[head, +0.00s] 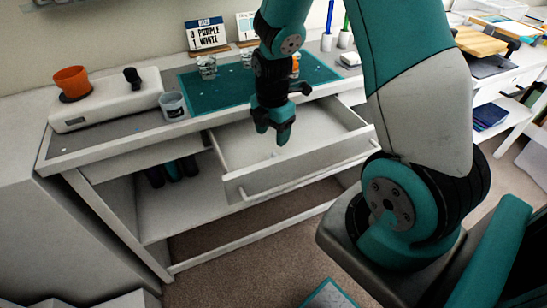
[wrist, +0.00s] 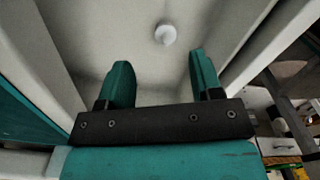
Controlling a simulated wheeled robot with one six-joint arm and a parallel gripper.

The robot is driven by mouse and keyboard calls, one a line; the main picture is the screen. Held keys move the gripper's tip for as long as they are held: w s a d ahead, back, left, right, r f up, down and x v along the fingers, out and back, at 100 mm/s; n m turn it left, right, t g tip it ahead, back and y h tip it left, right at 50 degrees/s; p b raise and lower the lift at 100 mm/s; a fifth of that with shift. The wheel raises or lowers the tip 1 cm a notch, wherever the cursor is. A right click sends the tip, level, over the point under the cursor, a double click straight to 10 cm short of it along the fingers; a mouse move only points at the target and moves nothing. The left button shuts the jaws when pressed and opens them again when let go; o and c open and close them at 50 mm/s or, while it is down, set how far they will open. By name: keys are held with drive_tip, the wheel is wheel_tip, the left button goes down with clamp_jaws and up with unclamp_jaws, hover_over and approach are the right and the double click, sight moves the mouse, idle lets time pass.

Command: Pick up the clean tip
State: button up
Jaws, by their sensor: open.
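A small white rounded piece, likely the clean tip, lies inside the open drawer (head: 240,181). In the wrist view this tip (wrist: 165,34) sits beyond my fingertips, roughly centred between them on the drawer floor. In the head view the tip (head: 279,153) shows as a small pale spot just below my gripper. My gripper (head: 274,136) points down over the drawer with teal fingers. In the wrist view my gripper (wrist: 161,72) has its two fingers spread apart with nothing between them.
The drawer walls stand close on both sides in the wrist view. Above the drawer, the white desk carries a teal mat (head: 215,94), a clear cup (head: 173,106), an orange pot (head: 71,80) and small sign cards (head: 207,33). Dark bottles (head: 173,171) stand on the lower shelf.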

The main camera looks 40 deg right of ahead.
sight(274, 155)
drive_tip(key=f, duration=0.7)
drive_tip(key=shift+s, duration=0.35)
drive_tip(key=shift+r, duration=0.1)
drive_tip(key=c, duration=1)
